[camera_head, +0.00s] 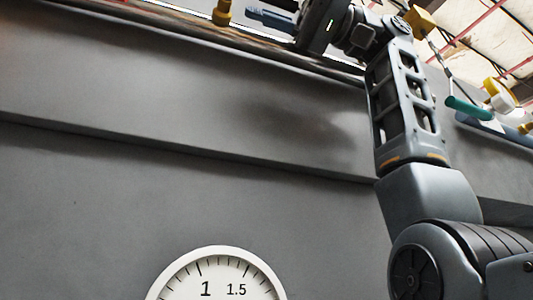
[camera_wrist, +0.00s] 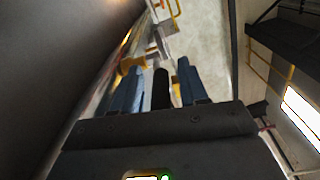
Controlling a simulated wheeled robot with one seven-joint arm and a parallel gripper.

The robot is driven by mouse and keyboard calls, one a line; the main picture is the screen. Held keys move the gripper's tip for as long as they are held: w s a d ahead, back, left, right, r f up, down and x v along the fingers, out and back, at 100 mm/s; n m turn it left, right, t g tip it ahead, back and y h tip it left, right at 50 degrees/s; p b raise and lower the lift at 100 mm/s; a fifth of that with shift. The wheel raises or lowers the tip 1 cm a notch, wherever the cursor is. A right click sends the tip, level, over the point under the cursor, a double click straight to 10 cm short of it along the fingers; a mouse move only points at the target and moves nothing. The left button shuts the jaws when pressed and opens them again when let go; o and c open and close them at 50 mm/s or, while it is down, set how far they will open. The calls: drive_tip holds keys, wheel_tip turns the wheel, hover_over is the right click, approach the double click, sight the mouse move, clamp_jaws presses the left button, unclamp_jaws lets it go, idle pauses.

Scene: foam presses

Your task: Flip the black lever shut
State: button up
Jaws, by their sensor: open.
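The black lever (camera_wrist: 161,90) shows in the wrist view as a dark upright bar between the two blue fingers of my gripper (camera_wrist: 160,68). The fingers are open, with a gap seen on each side of the bar; I cannot tell whether either touches it. In the head view my gripper (camera_head: 270,17) is at the top edge, over the press's upper ledge, with one blue finger pointing left. The lever's base and pivot cannot be made out.
A large grey press body (camera_head: 180,110) fills the head view, with a white dial gauge (camera_head: 215,280) low down. A yellow fitting (camera_head: 222,13) stands left of my gripper. At right are a teal-handled lever (camera_head: 467,108), a yellow-and-white part (camera_head: 500,95) and blue piping (camera_head: 490,125).

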drive_tip(key=shift+s+a, duration=0.1)
drive_tip(key=shift+a, duration=0.15)
clamp_jaws()
idle(0.6)
